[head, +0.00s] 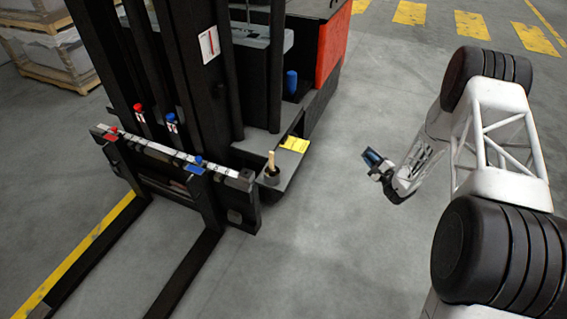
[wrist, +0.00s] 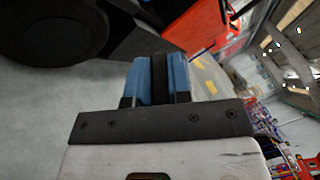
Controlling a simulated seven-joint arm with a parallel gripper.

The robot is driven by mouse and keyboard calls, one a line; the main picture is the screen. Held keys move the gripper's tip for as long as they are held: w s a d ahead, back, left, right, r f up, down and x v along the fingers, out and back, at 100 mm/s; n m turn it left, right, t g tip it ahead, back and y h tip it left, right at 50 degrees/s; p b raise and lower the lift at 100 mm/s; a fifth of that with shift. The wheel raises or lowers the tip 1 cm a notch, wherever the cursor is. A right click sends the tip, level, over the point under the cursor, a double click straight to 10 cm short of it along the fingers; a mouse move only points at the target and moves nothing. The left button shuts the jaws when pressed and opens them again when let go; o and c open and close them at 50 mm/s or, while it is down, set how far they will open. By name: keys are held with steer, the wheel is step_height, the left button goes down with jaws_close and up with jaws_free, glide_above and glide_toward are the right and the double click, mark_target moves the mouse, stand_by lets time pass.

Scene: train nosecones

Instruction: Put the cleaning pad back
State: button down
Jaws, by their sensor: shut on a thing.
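My gripper (head: 372,158) is at the right of the head view, over the open floor and apart from the forklift. In the wrist view my gripper (wrist: 159,75) shows two blue fingers with a narrow dark piece (wrist: 159,82) between them. The gripper is shut on this dark piece, which appears to be the cleaning pad. Most of it is hidden by the fingers, and I cannot make out its full shape. A yellow flat item (head: 295,144) lies on the forklift's side step, well left of my gripper.
The forklift (head: 190,170) has a rail with red and blue knobs. A dark cup with a wooden handle (head: 271,168) and a blue cylinder (head: 291,82) stand on its side. Pallets (head: 60,60) are at the far left. The floor around my gripper is clear.

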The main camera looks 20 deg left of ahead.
steer(key=s+a+r+m+g, duration=0.1)
steer(key=s+a+g, duration=0.1)
steer(key=a, duration=1)
steer(key=s+a+r+m+g, duration=0.2)
steer(key=a+g, duration=0.3)
steer(key=a, duration=0.7)
steer(key=s+a+r+m+g+h, duration=0.1)
steer(key=s+a+r+g, duration=0.1)
steer(key=a, duration=1)
steer(key=shift+s+a+m+g, duration=0.25)
steer(key=shift+s+g, duration=0.35)
steer(key=shift+g, duration=0.5)
steer(key=shift+f, duration=3.05)
steer(key=shift+f, duration=0.1)
steer(key=shift+f, duration=1.8)
steer(key=shift+f, duration=0.15)
